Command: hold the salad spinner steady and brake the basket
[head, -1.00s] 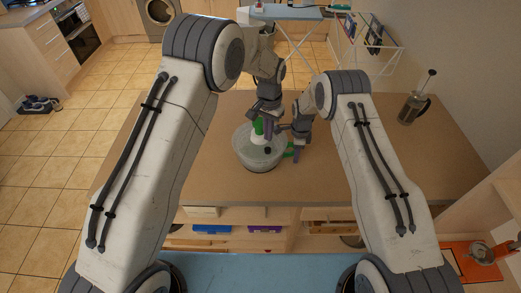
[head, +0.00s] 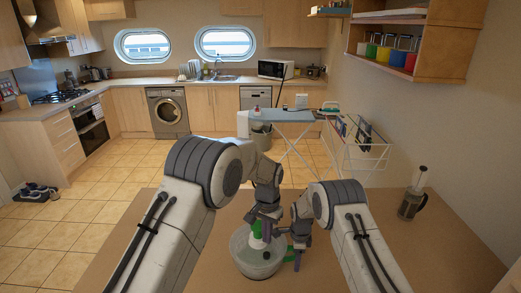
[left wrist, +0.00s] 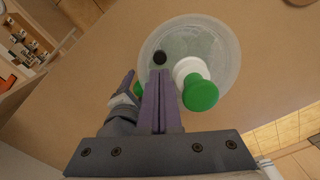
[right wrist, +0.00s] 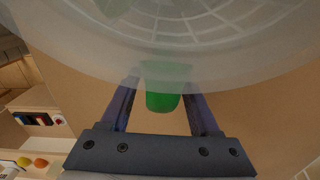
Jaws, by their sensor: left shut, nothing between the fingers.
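The salad spinner (head: 243,262) stands upright on the table, a pale, see-through round bowl with a lid. In the left wrist view its lid (left wrist: 215,50) carries a white knob with a green top (left wrist: 200,92) and a small black button (left wrist: 159,58). My left gripper (head: 266,236) is shut and empty over the lid; its purple fingertips (left wrist: 161,73) point toward the black button, apparently just short of it. My right gripper (head: 297,262) is at the spinner's right side.
The brown tabletop (head: 345,262) is clear around the spinner. A French press (head: 411,204) stands at its right. Beyond the table are an ironing board (head: 285,116), a drying rack (head: 362,150) and a kitchen counter under two oval portholes.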

